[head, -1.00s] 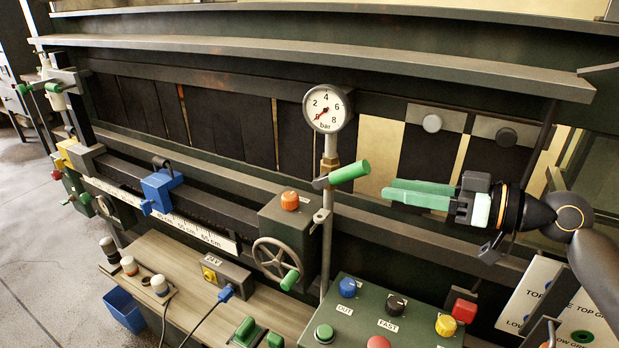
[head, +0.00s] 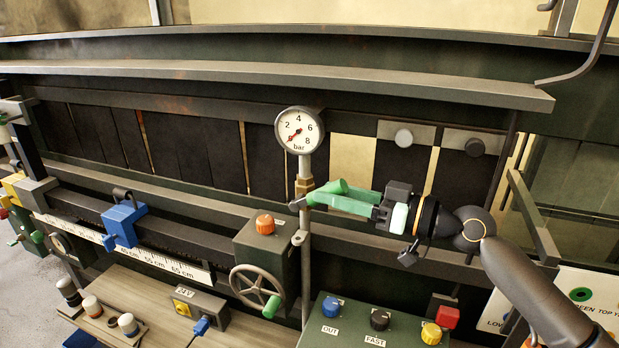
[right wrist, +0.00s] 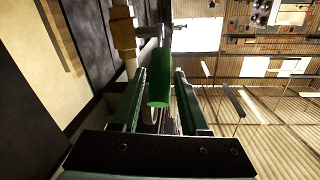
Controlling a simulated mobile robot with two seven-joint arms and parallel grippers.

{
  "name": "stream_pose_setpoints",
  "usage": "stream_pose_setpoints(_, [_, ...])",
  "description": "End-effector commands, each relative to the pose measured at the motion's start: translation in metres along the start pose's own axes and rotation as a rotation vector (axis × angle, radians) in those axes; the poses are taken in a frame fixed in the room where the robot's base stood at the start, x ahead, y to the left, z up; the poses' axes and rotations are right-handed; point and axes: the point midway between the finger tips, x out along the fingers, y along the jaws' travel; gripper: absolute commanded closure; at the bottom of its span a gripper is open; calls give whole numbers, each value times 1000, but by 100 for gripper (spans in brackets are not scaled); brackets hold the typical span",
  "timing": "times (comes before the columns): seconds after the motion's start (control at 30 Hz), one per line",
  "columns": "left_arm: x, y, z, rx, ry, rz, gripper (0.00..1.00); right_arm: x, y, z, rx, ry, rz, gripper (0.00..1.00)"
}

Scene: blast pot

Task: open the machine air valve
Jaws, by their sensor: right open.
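The machine air valve has a green lever handle (head: 328,188) on a vertical pipe, just under a round pressure gauge (head: 299,131) marked in bar. The gauge's red needle points to the low end. My right gripper (head: 325,200) is open, its green fingers reaching the handle from the right. In the right wrist view, the green handle (right wrist: 159,82) lies between the two open fingers (right wrist: 158,100), with gaps visible on both sides. The brass fitting (right wrist: 122,30) of the pipe is beyond, at upper left. My left gripper is not in view.
Below the valve are a grey box with an orange knob (head: 265,222) and a handwheel (head: 255,291). A control panel (head: 345,335) with coloured knobs stands at the lower middle. A blue clamp (head: 123,224) sits on the rail at left.

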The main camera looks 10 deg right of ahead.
Motion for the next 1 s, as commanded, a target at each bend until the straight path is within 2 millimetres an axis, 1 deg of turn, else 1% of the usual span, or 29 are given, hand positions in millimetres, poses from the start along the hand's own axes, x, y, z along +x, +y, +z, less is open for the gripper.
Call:
stream_pose_setpoints(0.03, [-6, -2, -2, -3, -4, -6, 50, 11, -1, -5, 3, 4, -2, 56])
stream_pose_setpoints(0.1, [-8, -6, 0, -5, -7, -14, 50, 23, -1, -4, 3, 2, -2, 56])
stream_pose_setpoints(0.2, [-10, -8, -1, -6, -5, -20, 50, 36, 0, -3, 3, 2, -1, 56])
stream_pose_setpoints(0.3, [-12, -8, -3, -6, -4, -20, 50, 44, 0, -2, 1, 2, 0, 56])
stream_pose_setpoints(0.43, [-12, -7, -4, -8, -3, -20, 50, 49, 0, 0, 0, 0, 1, 56])
stream_pose_setpoints(0.67, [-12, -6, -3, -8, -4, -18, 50, 49, 0, 0, 0, 0, 0, 56])
stream_pose_setpoints(0.77, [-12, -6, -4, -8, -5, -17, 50, 49, 0, 0, 0, 0, 0, 66])
stream_pose_setpoints(1.0, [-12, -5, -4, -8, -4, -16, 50, 49, 0, 0, 0, 0, 0, 93])
